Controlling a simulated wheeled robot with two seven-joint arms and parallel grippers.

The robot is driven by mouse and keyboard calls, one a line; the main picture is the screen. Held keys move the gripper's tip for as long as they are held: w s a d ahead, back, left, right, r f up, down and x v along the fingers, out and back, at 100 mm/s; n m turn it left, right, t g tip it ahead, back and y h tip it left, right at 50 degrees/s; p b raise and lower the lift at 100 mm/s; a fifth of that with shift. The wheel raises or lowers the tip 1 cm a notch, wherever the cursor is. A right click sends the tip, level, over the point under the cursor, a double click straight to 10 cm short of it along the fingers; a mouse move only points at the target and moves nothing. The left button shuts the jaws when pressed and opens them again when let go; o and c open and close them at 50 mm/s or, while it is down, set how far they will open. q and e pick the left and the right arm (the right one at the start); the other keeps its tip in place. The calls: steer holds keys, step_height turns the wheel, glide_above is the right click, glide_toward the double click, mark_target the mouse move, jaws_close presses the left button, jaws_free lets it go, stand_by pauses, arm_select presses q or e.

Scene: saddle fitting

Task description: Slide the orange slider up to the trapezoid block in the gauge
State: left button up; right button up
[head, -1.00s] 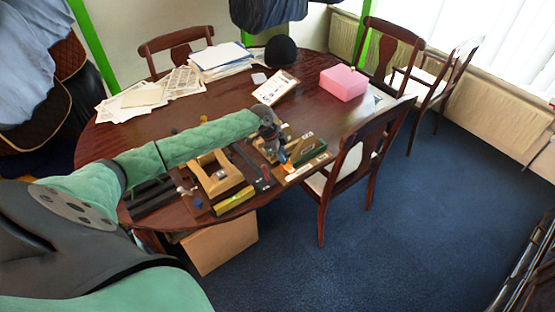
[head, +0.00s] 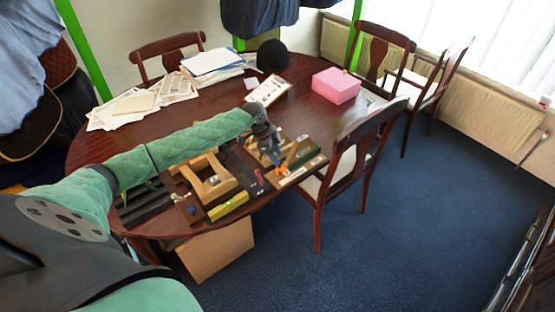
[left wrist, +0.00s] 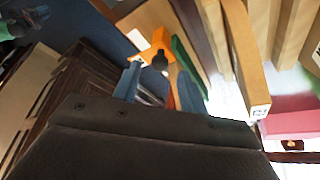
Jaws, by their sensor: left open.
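The orange slider (head: 282,170) shows at the front of the wooden gauge, beside my left gripper (head: 270,147). In the left wrist view the slider (left wrist: 153,44) is a bright orange piece with a dark round knob (left wrist: 160,62). My left gripper (left wrist: 160,88) is open, its two blue fingers apart, with the slider and knob showing between and beyond their tips. I cannot tell whether a finger touches it. The gauge has pale wood and a green strip (head: 304,158). The gripper partly hides it, and I cannot single out the trapezoid block. My right gripper is out of view.
A wooden frame block (head: 208,182) and a yellow-green bar (head: 228,206) lie left of the gauge. A pink box (head: 336,86), a clipboard (head: 268,90) and papers (head: 150,98) lie farther back. A chair (head: 362,150) stands close to the table's right edge.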

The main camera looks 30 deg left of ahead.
arm_select(q)
steer(key=shift+b+v, duration=0.95)
steer(key=shift+v, duration=2)
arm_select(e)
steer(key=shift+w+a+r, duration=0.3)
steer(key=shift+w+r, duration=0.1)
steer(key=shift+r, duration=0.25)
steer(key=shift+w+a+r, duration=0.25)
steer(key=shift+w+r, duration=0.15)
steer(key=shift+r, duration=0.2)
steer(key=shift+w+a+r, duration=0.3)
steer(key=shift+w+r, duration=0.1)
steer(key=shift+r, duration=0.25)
arm_select(q)
steer(key=shift+s+f, duration=0.1)
